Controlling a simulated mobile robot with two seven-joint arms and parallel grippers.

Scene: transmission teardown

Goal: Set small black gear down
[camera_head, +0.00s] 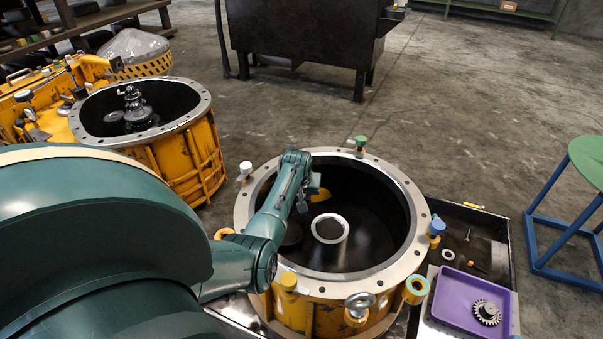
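A small dark toothed gear (487,312) lies in the purple tray (447,297) at the lower right. My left arm comes in from the left and reaches over the near yellow housing (322,314). Its gripper (306,196) is over the left part of the housing's opening, far from the tray. The fingers are small and partly hidden by the wrist, so I cannot tell whether they are open or hold anything. A pale ring (330,228) and a dark round shape (291,234) show inside the housing. My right gripper is not in view.
A second yellow housing (185,158) with a shaft inside stands at the left. Coloured knobs and rings stand around the near housing's rim. A green-topped blue stool (589,160) is at the right. A dark cabinet (305,35) stands behind; open floor lies between.

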